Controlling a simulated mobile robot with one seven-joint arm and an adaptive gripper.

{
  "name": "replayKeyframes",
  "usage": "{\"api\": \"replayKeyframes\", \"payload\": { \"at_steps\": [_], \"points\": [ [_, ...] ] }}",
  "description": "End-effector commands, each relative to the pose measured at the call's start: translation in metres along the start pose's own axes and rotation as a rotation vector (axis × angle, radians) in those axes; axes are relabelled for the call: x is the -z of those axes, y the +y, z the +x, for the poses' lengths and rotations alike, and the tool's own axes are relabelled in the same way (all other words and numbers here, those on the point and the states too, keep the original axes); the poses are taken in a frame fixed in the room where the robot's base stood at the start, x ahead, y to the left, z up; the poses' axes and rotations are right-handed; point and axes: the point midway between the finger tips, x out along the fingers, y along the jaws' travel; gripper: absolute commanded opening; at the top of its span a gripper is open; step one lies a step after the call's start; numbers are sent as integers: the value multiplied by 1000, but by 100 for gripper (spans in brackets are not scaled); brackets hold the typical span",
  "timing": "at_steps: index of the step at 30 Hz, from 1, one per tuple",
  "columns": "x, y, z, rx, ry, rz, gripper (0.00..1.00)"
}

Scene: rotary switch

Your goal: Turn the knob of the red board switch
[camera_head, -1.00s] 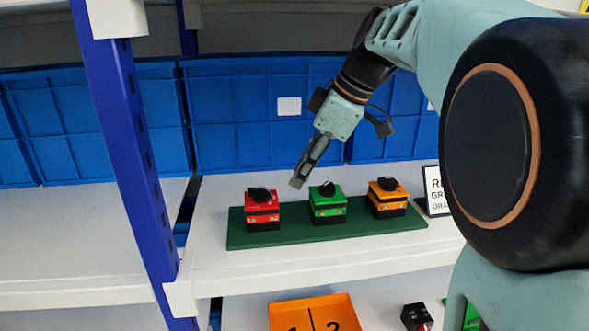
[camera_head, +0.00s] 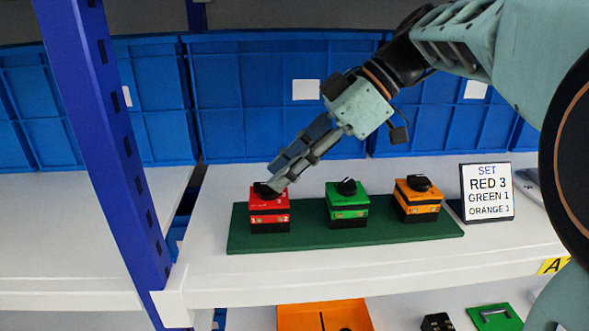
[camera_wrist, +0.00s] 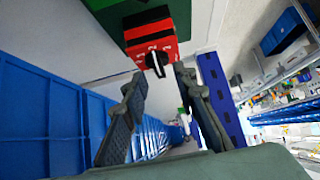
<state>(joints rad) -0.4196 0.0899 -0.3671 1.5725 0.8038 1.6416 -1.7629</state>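The red switch (camera_head: 269,205) is a red box on a black base at the left end of the green board (camera_head: 245,236). Its black knob (camera_head: 262,189) is on top, partly hidden by my gripper (camera_head: 279,184) in the head view. In the wrist view, the red switch (camera_wrist: 148,36) is at the top and its black knob (camera_wrist: 156,60) lies between or just beyond my fingertips (camera_wrist: 159,74). The fingers are apart with a gap on both sides of the knob. I cannot tell whether either finger touches it.
A green switch (camera_head: 347,203) and an orange switch (camera_head: 417,204) stand to the right on the board. A sign (camera_head: 487,192) reads SET RED 3, GREEN 1, ORANGE 1. Blue crates (camera_head: 250,110) stand behind and a blue post (camera_head: 110,150) rises at left.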

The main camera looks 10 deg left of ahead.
Motion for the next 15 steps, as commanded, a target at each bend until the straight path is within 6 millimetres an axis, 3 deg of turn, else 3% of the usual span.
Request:
{"api": "replayKeyframes", "payload": {
  "at_steps": [4,13,15],
  "points": [
    [0,0,12,0,0,0,26],
    [0,0,14,-2,-1,1,26],
    [0,0,14,-2,-1,1,18]
  ]
}}
